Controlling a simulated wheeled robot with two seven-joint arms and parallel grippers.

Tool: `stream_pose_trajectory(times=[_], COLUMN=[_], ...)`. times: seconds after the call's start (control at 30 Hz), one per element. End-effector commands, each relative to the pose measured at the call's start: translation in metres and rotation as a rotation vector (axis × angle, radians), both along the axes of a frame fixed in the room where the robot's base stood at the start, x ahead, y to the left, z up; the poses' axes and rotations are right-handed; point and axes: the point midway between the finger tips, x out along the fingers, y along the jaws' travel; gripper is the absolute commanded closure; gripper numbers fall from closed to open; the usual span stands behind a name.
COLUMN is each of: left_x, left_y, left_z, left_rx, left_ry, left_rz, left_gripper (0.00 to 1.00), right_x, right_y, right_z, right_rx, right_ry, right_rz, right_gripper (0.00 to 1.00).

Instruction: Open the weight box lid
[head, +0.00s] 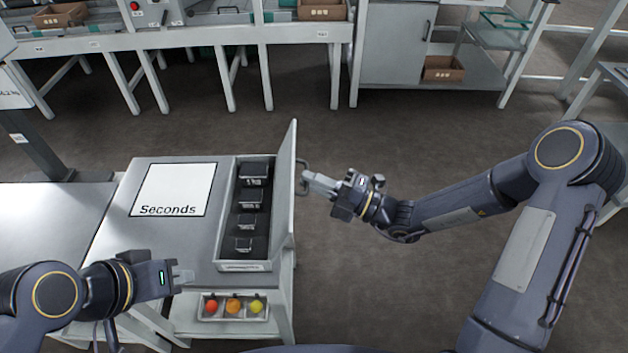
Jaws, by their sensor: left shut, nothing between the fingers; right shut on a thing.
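The weight box (226,222) sits on the right side of the table, with several dark weights in a row inside it. Its lid (285,205) stands up along the box's right edge, so the inside shows. A handle (302,177) sticks out from the lid's right face. My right gripper (308,182) is shut on this handle from the right. My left gripper (184,277) is shut and empty, near the table's front edge, left of the tomato tray.
A white mat marked "Seconds" (173,189) lies left of the box. A small tray (203,316) with red, orange and yellow tomatoes is at the front. Benches (200,38) and a cabinet (392,45) stand at the back. The floor right of the table is clear.

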Motion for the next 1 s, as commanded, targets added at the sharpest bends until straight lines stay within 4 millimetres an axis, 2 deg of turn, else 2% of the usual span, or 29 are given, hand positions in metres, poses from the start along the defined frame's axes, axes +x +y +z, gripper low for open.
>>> stream_pose_trajectory(times=[0.17,0.4,0.53,0.97,1.0], left_x=[0.0,0.0,0.0,0.0,0.0], left_y=[0.0,0.0,0.0,0.0,0.0], left_z=[0.008,0.052,0.067,0.069,0.069], left_rx=[0.0,0.0,0.0,0.0,0.0], left_ry=[0.0,0.0,0.0,0.0,0.0], left_rz=[0.0,0.0,0.0,0.0,0.0], left_gripper=[1.0,1.0,1.0,1.0,1.0], right_x=[0.0,0.0,0.0,0.0,0.0], right_y=[0.001,0.01,0.015,0.017,0.017], right_z=[0.005,0.02,0.021,0.017,0.017], right_rx=[-0.014,-0.123,-0.182,-0.213,-0.213], right_ry=[0.001,0.002,0.003,0.0,0.0], right_rz=[0.0,0.001,0.001,0.001,0.001], right_gripper=[1.0,1.0,1.0,1.0,0.87])
